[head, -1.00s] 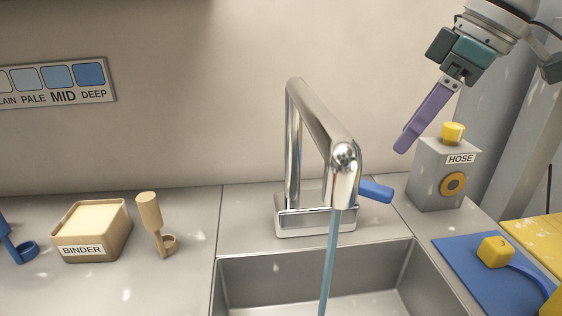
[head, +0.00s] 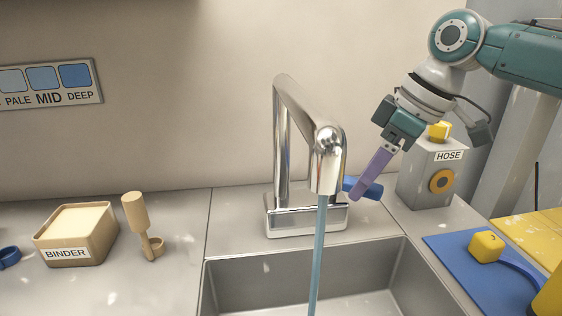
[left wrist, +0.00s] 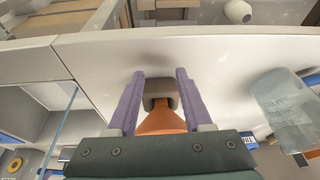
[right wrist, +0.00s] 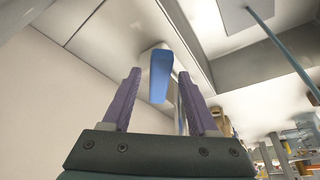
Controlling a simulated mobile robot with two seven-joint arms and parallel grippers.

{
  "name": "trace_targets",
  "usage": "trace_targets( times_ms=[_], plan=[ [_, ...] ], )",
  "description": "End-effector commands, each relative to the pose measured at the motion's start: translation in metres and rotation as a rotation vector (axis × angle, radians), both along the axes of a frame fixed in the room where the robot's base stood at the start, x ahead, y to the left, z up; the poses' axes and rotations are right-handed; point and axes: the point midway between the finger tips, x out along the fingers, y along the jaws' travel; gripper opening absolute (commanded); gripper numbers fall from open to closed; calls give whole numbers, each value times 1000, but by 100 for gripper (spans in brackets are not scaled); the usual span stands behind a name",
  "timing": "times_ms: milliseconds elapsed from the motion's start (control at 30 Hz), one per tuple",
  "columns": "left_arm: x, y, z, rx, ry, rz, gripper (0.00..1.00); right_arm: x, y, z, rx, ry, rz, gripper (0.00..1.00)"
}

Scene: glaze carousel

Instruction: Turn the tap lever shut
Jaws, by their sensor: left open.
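The chrome tap (head: 285,150) stands behind the sink, with a blue-grey stream of water (head: 319,255) falling from its spout. Its blue lever (head: 368,190) sticks out to the right of the tap base. My right gripper (head: 357,196) points down at the lever, its purple finger overlapping it in the head view. In the right wrist view, the lever (right wrist: 161,76) shows between the spread fingers, with gaps on both sides; I cannot tell whether they touch it. My left gripper (left wrist: 160,72) is open, away from the tap, with an orange-and-brown object (left wrist: 160,115) showing between its fingers.
The grey HOSE box (head: 428,178) with a yellow knob stands right of the lever. The steel sink (head: 300,270) is in front. A BINDER tub (head: 80,235) and a beige tool (head: 137,215) stand left. A blue mat (head: 460,260) lies right. A translucent container (left wrist: 285,108) appears in the left wrist view.

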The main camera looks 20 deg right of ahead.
Motion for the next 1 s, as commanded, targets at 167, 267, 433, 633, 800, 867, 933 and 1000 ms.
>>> trace_targets(
  times_ms=[167, 267, 433, 633, 800, 867, 933, 1000],
  plan=[
    [0, 1, 0, 4, -1, -3, 50, 0, 0, 0, 0, 0, 0, 38],
    [0, 1, 0, 4, -1, -3, 50, 0, 0, 0, 0, 0, 0, 26],
    [0, 1, 0, 4, -1, -3, 50, 0, 0, 0, 0, 0, 0, 7],
    [0, 1, 0, 4, -1, -2, 50, 0, 0, 0, 0, 0, 0, 0],
    [0, 0, 0, 1, 0, -1, 50, 0, 0, 0, 0, 0, 0, 0],
    [0, 0, 0, 0, -1, 0, 50, 0, 0, 0, 0, 0, 0, 0],
    [0, 0, 0, -2, -1, 2, 50, 0, 0, 0, 0, 0, 0, 0],
    [1, -1, 0, -4, 0, 3, 50, 0, 0, 0, 0, 0, 0, 0]
  ],
)
